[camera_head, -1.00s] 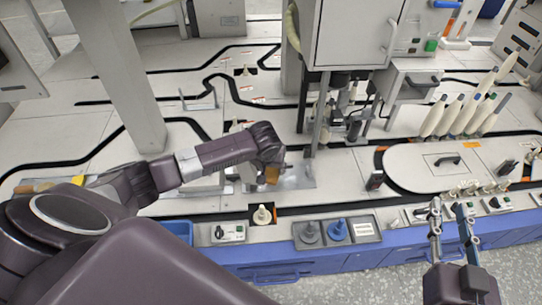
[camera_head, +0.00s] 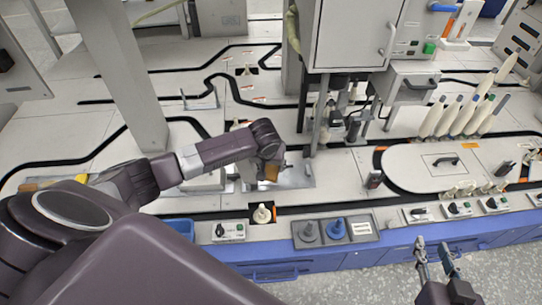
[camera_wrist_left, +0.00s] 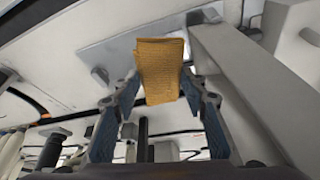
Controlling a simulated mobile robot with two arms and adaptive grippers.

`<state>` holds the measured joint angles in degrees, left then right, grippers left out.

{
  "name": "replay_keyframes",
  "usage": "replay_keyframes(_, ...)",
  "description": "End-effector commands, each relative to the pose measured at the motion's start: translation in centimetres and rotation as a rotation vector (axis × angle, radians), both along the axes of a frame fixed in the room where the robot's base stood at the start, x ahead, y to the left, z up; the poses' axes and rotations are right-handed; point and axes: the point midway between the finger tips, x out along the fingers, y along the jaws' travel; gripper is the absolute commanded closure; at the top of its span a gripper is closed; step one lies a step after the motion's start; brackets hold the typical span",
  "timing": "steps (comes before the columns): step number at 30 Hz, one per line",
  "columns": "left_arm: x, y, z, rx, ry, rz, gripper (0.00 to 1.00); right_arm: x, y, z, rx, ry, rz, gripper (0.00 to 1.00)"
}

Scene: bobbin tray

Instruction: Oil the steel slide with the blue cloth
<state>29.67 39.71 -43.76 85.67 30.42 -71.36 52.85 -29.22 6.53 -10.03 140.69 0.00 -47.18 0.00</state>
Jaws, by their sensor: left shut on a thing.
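My left gripper (camera_wrist_left: 160,100) is shut on a folded ochre-yellow cloth (camera_wrist_left: 160,70), which stands up between the fingertips in the left wrist view. The cloth also shows as a small orange patch (camera_head: 271,173) below the wrist in the head view. A flat steel plate (camera_head: 298,178), which looks like the slide, lies beside and under this gripper. Whether the cloth touches it, I cannot tell. I see no blue cloth. My right gripper (camera_head: 433,245) is empty at the lower right, fingers apart, in front of the bench edge.
A grey tray (camera_head: 352,239) with a grey and a blue knob-like piece sits at the front edge. A blue bin (camera_head: 178,227) is left of it. A grey post (camera_head: 130,85) and a machine cabinet (camera_head: 352,35) rise behind. Several bobbins (camera_head: 465,115) stand at right.

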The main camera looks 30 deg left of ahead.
Motion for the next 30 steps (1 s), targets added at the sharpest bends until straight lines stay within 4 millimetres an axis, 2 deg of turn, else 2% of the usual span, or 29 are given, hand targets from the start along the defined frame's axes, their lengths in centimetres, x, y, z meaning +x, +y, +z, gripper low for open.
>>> replay_keyframes(21,0.1,0.3,1.1,0.0,0.0,-0.001,0.8,-4.2,-1.7,-4.6,-0.06,0.265,-0.019,0.73)
replay_keyframes(30,0.1,0.5,1.3,0.0,0.0,-0.001,0.8,-6.0,-2.4,-6.0,-0.08,0.356,-0.026,0.73)
